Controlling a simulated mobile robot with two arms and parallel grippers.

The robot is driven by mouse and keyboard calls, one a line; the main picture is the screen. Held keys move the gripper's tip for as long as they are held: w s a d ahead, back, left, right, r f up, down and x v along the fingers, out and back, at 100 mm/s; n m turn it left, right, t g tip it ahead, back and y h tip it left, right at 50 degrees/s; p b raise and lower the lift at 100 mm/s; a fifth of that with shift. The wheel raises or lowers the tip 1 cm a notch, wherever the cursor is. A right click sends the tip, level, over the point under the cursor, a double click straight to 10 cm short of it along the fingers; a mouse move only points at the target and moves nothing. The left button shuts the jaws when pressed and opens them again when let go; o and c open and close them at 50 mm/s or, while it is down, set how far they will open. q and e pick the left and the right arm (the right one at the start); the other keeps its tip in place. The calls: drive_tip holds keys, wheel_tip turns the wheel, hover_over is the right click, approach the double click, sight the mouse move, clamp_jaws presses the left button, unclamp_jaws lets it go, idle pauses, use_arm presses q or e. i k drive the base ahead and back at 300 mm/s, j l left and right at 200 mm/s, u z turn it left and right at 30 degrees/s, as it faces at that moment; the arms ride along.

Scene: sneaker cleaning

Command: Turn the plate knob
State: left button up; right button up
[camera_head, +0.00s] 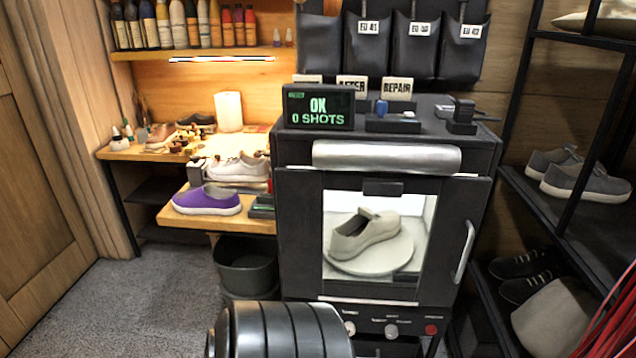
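A black cabinet (300,262) with a glass door (338,203) stands at the centre right. Behind the glass, a beige shoe (362,232) sits on a round pale plate (370,262). Below the door is a control strip with two light knobs, one at the left (350,328) and one in the middle (391,331), and a red button or knob (431,329) at the right. The small labels above them are too blurred to read, so I cannot tell which is the plate knob. Neither of my grippers is in view.
The door handle (464,251) is on the right side. A sign (319,107) on top reads "OK 0 SHOTS". A purple shoe (206,201) lies on a low shelf at left, above a dark bin (245,266). A shoe rack (545,205) stands close on the right. Grey floor is clear at left.

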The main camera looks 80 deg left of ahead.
sight(351, 327)
drive_tip(key=u, duration=2)
